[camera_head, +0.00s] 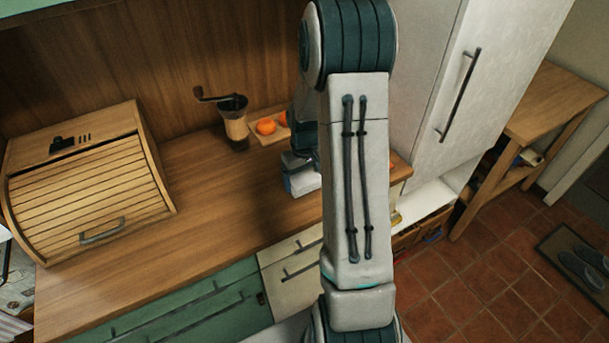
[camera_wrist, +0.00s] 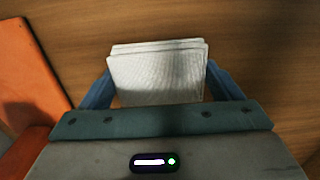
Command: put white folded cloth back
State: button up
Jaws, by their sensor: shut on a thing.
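The white folded cloth (camera_wrist: 157,72) shows in the wrist view as a small stack of pale, textured layers. It sits between the two blue fingers of my gripper (camera_wrist: 157,84), which are shut on it at its left and right sides. Brown wood lies behind the cloth; I cannot tell whether the cloth touches it. In the head view my gripper (camera_head: 301,176) is low over the right part of the wooden counter (camera_head: 215,205), partly hidden behind my arm.
A roll-top bread box (camera_head: 88,190) fills the left. A tall white cabinet (camera_head: 445,90) rises at the right. The counter's middle is clear.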

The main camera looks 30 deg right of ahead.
aim_at(304, 178)
jog(key=shift+f, duration=0.2)
jog(key=o, duration=0.9)
jog(key=shift+c, duration=0.2)
jog(key=shift+r, duration=0.15)
notch_tip(304, 178, up, 12)
jog(key=s+a+r+t, duration=0.1)
jog(key=s+a+r, duration=0.3)
jog(key=s+a, duration=0.3)
jog(key=s+a+r+t, duration=0.2)
jog(key=s+a+r, duration=0.2)
jog(key=s+a, duration=0.3)
jog(key=shift+s+b, duration=0.45)
jog(key=shift+s, duration=2.25)
